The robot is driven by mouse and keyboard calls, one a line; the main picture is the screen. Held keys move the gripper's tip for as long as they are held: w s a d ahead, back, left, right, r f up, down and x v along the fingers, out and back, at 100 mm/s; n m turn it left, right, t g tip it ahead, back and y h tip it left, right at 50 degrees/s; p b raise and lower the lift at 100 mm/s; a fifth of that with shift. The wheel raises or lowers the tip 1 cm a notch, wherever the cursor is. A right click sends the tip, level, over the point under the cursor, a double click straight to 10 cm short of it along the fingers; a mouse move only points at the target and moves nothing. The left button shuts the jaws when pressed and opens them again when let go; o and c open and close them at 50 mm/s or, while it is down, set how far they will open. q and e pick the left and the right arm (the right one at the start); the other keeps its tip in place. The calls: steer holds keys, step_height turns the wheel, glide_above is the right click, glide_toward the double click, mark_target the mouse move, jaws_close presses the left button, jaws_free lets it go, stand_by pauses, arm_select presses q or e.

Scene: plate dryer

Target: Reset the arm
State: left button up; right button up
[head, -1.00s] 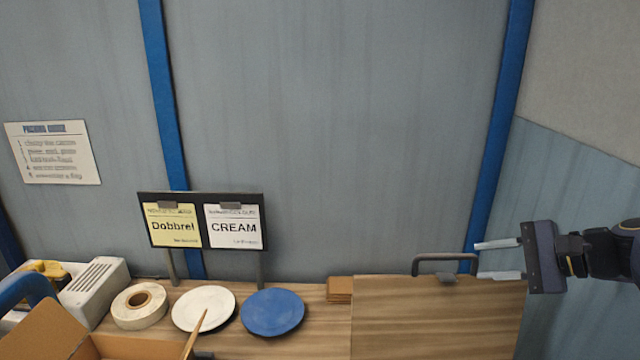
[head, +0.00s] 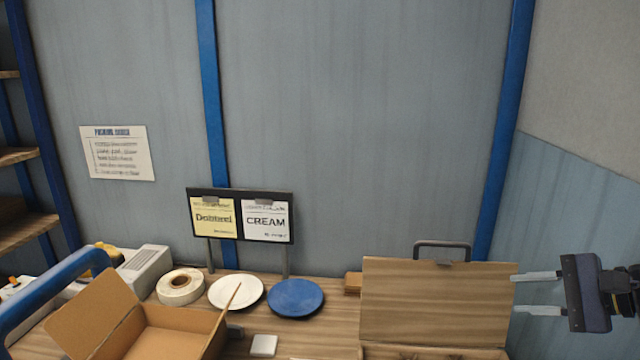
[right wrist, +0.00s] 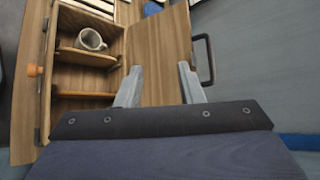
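My right gripper (head: 538,292) is at the right side of the head view, to the right of the raised wooden panel with a dark handle. Its two pale fingers are apart with nothing between them. In the right wrist view the same gripper (right wrist: 158,84) shows open and empty, above the wooden box. My left gripper is not in the head view.
A wooden box (head: 436,300) with its lid raised stands front right; inside are shelves and a grey mug (right wrist: 91,40). An open cardboard box (head: 172,343), tape roll (head: 181,300), white plate (head: 222,306), blue plate (head: 295,313) and sign stand (head: 240,193) are left.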

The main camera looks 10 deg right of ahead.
steer(key=s+a+f+n+g+h+b, duration=0.1)
steer(key=s+a+f+n+g+h, duration=0.2)
steer(key=s+a+f+n, duration=1.1)
steer(key=s+a+f+h, duration=0.1)
steer(key=s+a+f, duration=0.2)
steer(key=a, duration=0.2)
steer(key=shift+a+n+g+b, duration=0.15)
steer(key=shift+n+g+b, duration=0.15)
steer(key=shift+n, duration=0.1)
